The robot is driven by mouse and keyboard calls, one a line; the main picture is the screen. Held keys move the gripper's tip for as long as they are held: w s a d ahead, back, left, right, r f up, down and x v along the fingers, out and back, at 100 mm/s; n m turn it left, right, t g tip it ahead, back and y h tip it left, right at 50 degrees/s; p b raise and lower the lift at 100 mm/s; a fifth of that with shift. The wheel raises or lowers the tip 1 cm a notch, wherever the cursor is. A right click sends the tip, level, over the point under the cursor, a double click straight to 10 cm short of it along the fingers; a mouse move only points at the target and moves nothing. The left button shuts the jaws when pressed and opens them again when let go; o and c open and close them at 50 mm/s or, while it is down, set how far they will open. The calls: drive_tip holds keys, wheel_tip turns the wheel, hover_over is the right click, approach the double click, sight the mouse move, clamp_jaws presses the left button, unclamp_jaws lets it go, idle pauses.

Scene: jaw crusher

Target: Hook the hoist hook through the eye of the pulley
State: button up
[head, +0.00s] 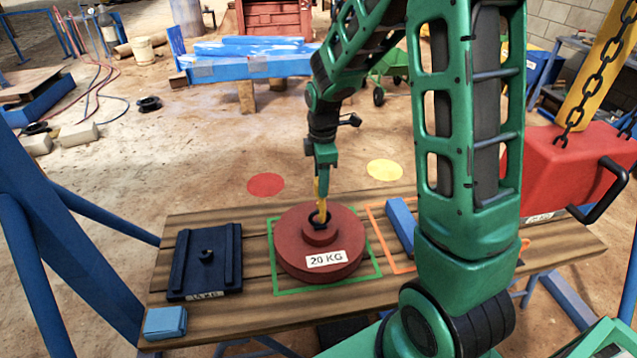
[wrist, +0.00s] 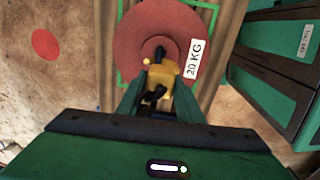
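The pulley is a red round body (head: 318,256) labelled 20 KG, lying flat inside a green outline on the wooden table; it also shows in the wrist view (wrist: 143,25). A dark eye (wrist: 161,51) stands on its hub. My gripper (head: 325,172) points down above the hub, its green fingers closed on the yellow hoist hook (head: 321,204), seen between them in the wrist view (wrist: 164,77). Dark chain links (wrist: 152,97) show behind the hook. The hook's lower end overlaps the eye; I cannot tell whether it passes through it.
A dark blue plate (head: 226,262) with its own eye and a pale blue block (head: 165,322) lie left on the table (head: 262,326). A blue bar (head: 401,222) lies right, by an orange outline. A red box (head: 570,165) with a crank and chain stands at the right.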

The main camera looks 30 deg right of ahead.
drive_tip(key=o, duration=0.4)
wheel_tip(320, 180, up, 11)
drive_tip(key=s+d+m, duration=0.2)
drive_tip(key=s+m, duration=0.5)
drive_tip(key=s, duration=0.3)
drive_tip(key=s+d+r+m, duration=0.1)
drive_tip(key=s+d+m, duration=0.2)
drive_tip(key=s+m, duration=0.4)
drive_tip(key=s+d+m, duration=0.3)
drive_tip(key=s+m, duration=0.4)
drive_tip(key=s, duration=0.6)
drive_tip(key=shift+r+g, duration=0.25)
drive_tip(key=shift+g, duration=0.05)
